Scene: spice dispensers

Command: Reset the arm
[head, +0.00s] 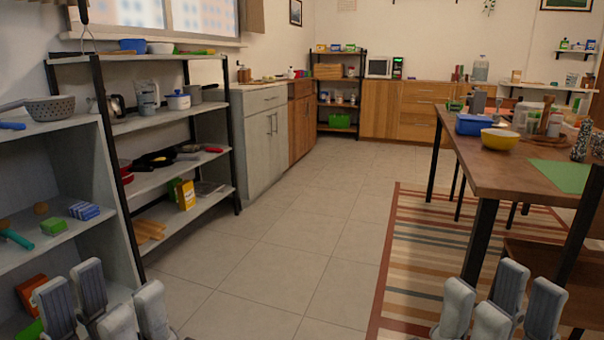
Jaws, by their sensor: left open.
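My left gripper (101,303) is at the bottom left of the head view. Its grey fingers are spread apart with nothing between them. It shows in front of the lower part of the shelves. My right gripper (500,306) is at the bottom right, in front of the striped rug and near the table. Its fingers are also apart, and I see nothing held. The lower parts of both grippers and most of both arms are out of the picture.
A grey shelf unit (62,172) and a black-framed rack (145,188) with kitchenware stand at left. A wooden table (492,172) with a yellow bowl (500,139) stands at right. The tiled floor (290,235) between them is clear. A striped rug (425,265) lies by the table.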

